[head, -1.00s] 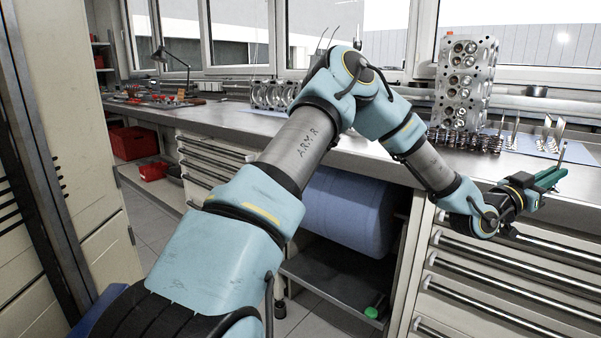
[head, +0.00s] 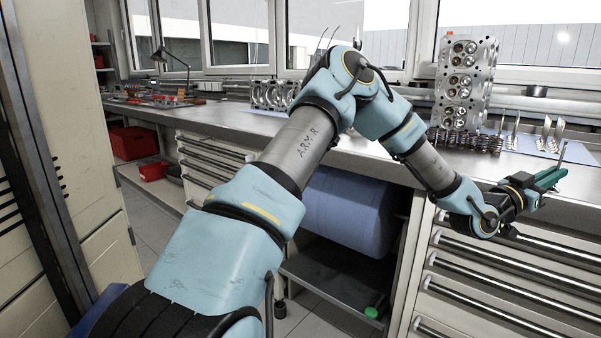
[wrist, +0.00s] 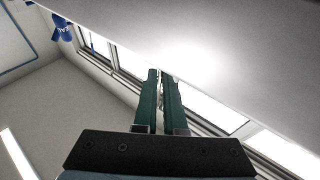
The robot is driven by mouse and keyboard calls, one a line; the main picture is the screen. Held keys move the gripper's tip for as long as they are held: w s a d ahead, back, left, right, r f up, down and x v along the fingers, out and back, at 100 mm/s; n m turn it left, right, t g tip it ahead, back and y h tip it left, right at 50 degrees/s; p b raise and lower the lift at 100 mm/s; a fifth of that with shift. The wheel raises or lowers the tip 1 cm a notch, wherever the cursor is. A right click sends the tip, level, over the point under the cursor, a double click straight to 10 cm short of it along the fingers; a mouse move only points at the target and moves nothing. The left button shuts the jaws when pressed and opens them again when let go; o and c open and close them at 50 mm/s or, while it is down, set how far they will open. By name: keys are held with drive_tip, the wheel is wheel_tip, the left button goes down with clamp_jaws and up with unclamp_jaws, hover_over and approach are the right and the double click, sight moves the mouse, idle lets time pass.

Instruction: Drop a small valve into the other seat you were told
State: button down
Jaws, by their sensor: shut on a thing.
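My gripper (head: 553,175) is in front of the bench's right end in the head view, its green fingers pointing right. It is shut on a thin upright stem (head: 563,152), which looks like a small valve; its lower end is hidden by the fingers. The cylinder head (head: 463,85) stands on end on the bench, left of and behind the gripper, with round valve seats facing out. The gripper is apart from it.
Several valves (head: 546,132) stand on a blue mat (head: 528,145) behind the gripper. A row of springs (head: 467,140) stands before the cylinder head. Drawers (head: 500,270) lie below.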

wheel_tip(320, 180, up, 9)
drive_tip(key=p, duration=0.4)
idle(0.5)
drive_tip(key=s+a+r+p, duration=0.3)
drive_tip(key=s+a+r, duration=0.3)
drive_tip(key=r, duration=0.3)
drive_tip(key=shift+s+a, duration=0.2)
drive_tip(key=shift+s, duration=0.65)
